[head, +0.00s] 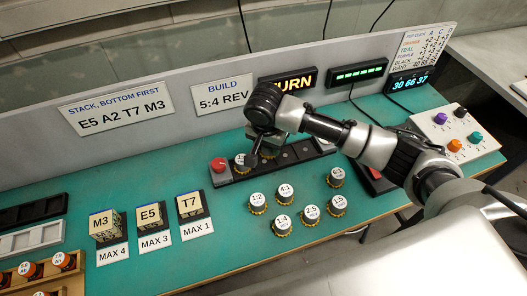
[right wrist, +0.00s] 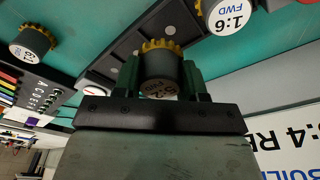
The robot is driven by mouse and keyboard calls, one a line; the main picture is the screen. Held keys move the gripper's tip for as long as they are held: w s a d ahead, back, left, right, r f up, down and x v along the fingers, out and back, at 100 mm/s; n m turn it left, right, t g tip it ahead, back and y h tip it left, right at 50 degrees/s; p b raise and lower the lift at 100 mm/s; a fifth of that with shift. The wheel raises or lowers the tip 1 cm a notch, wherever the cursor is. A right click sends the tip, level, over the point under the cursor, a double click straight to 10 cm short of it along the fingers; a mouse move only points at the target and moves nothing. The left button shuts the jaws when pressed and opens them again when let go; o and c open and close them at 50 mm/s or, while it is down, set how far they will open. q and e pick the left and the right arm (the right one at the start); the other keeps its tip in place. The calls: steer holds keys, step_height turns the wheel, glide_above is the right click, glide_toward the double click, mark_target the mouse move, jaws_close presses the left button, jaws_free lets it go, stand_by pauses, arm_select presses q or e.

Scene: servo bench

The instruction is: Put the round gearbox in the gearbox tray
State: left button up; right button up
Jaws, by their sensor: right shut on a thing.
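My right gripper (head: 264,150) is shut on a round gearbox (right wrist: 161,70), dark with a yellow toothed rim and a label that seems to read 5:2. In the right wrist view, the fingers (right wrist: 160,82) sit on both its sides. In the head view the gripper mostly hides it. It is over or close to the dark gearbox tray (head: 308,151); I cannot tell whether it touches. The tray also shows in the right wrist view (right wrist: 180,18). A 1:6 FWD gearbox (right wrist: 225,14) stands in the tray next to the red knob (head: 218,165). My left gripper is not in view.
Several round gearboxes (head: 257,203) stand on the green bench (head: 225,235) in front of the tray. Lettered blocks (head: 150,215) stand to the left. A sign reads BUILD 5:4 REV (head: 224,92) on the back panel. A button box (head: 458,133) is at right.

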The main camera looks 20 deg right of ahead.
mark_target(264, 162)
steer(key=shift+w+a+f, duration=0.4)
steer(key=shift+a+f, duration=0.05)
steer(key=shift+a, duration=0.05)
step_height(264, 162, down, 3)
steer(key=shift+f+p, duration=0.15)
steer(key=shift+p, duration=0.15)
steer(key=shift+f, duration=0.3)
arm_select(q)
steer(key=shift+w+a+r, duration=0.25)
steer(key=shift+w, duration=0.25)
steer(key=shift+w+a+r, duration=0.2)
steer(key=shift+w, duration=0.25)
arm_select(e)
steer(key=shift+f, duration=0.1)
steer(key=o, duration=1)
steer(key=shift+c, duration=0.2)
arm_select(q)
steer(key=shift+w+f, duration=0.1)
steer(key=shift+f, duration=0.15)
arm_select(e)
step_height(264, 162, up, 12)
steer(key=s+a, duration=0.1)
steer(key=shift+s+a, duration=0.15)
steer(key=shift+s, duration=0.1)
